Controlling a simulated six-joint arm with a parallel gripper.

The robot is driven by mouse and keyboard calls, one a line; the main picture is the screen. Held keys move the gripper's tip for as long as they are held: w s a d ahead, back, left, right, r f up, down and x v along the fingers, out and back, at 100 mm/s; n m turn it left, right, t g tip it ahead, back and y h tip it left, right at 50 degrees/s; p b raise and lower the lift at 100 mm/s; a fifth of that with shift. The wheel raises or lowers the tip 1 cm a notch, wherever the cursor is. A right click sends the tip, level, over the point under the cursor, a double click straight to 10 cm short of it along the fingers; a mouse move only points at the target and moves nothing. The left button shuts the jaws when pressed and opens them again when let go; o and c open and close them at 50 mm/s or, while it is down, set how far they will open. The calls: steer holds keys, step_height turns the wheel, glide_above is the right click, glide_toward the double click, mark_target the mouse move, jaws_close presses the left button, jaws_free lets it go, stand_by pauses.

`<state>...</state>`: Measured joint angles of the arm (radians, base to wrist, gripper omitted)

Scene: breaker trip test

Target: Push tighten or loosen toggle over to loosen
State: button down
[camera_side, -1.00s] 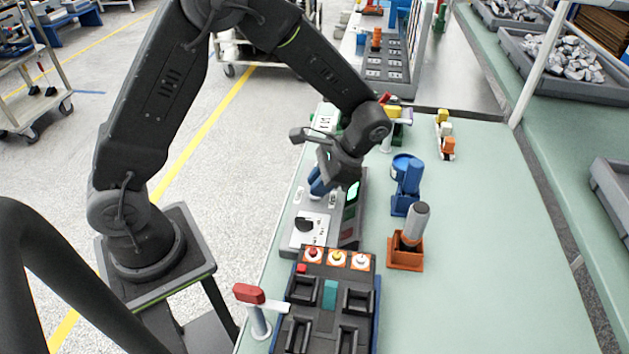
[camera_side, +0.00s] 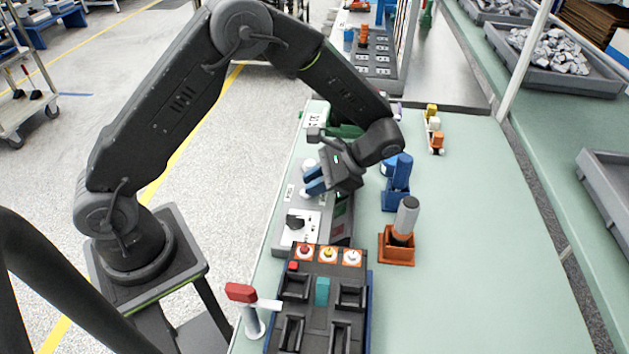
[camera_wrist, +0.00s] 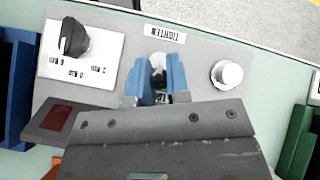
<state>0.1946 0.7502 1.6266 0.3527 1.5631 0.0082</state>
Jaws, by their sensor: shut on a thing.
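The grey panel (camera_wrist: 208,58) holds the toggle (camera_wrist: 158,66), a pale metallic tip between my blue fingers. A TIGHTEN label (camera_wrist: 165,34) sits beyond the toggle. A second label (camera_wrist: 166,97) is mostly hidden behind the fingers. My gripper (camera_wrist: 160,72) is shut on the toggle. In the side view, my gripper (camera_side: 313,180) is tilted low over the panel (camera_side: 288,232), fingers pointing left. The toggle is hard to make out there.
A black rotary knob (camera_wrist: 75,40) and a round silver knob (camera_wrist: 227,74) flank the toggle on the panel. A dark tray (camera_side: 320,312) stands in front, with a red-topped post (camera_side: 246,300) beside it. Blue (camera_side: 396,190) and orange (camera_side: 397,247) holders stand right.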

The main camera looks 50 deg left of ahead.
steer(key=c, duration=1.1)
jaws_free()
steer(key=v, duration=1.3)
steer(key=shift+w+d+r, duration=0.2)
steer(key=shift+d+r, duration=0.05)
steer(key=shift+r, duration=0.1)
steer(key=s+a+r+n+t+h, duration=0.1)
steer(key=s+a+r+t+h, duration=0.4)
steer(key=s+r, duration=0.5)
steer(key=s+a+n+t+h, duration=0.1)
steer(key=s+a+n+t, duration=0.1)
steer(key=s+t, duration=0.6)
steer(key=s+n, duration=0.1)
steer(key=s, duration=0.3)
steer(key=shift+s, duration=0.4)
